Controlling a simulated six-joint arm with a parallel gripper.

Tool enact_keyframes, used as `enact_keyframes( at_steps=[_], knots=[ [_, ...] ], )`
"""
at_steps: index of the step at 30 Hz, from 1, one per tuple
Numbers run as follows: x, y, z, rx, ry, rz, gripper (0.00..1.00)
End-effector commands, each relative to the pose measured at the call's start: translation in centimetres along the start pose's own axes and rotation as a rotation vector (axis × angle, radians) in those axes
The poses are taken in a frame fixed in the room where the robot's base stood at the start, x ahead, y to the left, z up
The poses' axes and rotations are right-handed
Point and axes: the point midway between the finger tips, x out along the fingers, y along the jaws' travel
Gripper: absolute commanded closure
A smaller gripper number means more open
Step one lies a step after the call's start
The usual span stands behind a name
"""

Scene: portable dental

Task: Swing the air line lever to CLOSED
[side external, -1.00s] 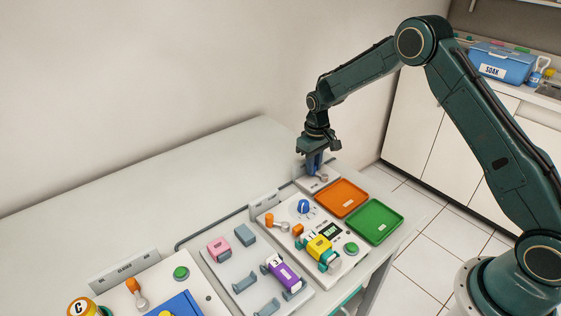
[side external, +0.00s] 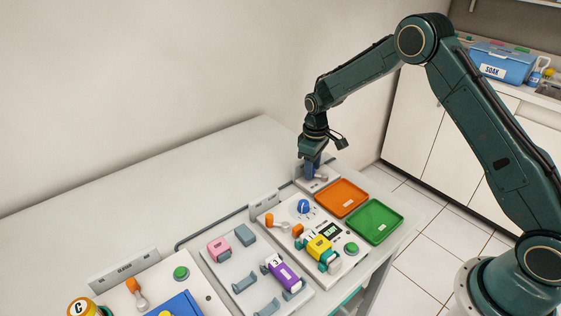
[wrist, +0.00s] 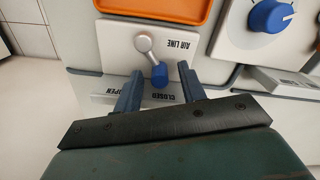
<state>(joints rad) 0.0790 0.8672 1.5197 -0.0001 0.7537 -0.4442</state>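The air line lever has a grey metal arm on a round pivot and a blue grip (wrist: 160,75). It stands on a white plate (wrist: 115,43) marked AIR LINE, upside down in the wrist view. The grip points toward the CLOSED label (wrist: 168,98), with the OPEN label (wrist: 118,91) to its left, partly hidden by a finger. My gripper (wrist: 160,86) is open, with one finger on each side of the grip and a visible gap to both. In the side view my gripper (side external: 310,172) is low over the lever plate, partly hiding the lever.
An orange tray (side external: 322,196) and a green tray (side external: 370,239) lie close by. A panel with a blue dial (side external: 303,206) stands to the front left of the orange tray. The table's rear left (side external: 190,180) is clear.

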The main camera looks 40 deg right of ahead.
Motion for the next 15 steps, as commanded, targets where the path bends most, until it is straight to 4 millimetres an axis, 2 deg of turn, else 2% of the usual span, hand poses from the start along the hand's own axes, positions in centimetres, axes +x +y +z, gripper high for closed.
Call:
enact_keyframes(
  at_steps=[10, 15],
  knots=[
    [-0.08, 0.00, 0.01, 0.001, 0.000, 0.000, 0.60],
    [-0.92, 0.02, -0.02, 0.002, 0.000, 0.000, 0.60]
  ],
)
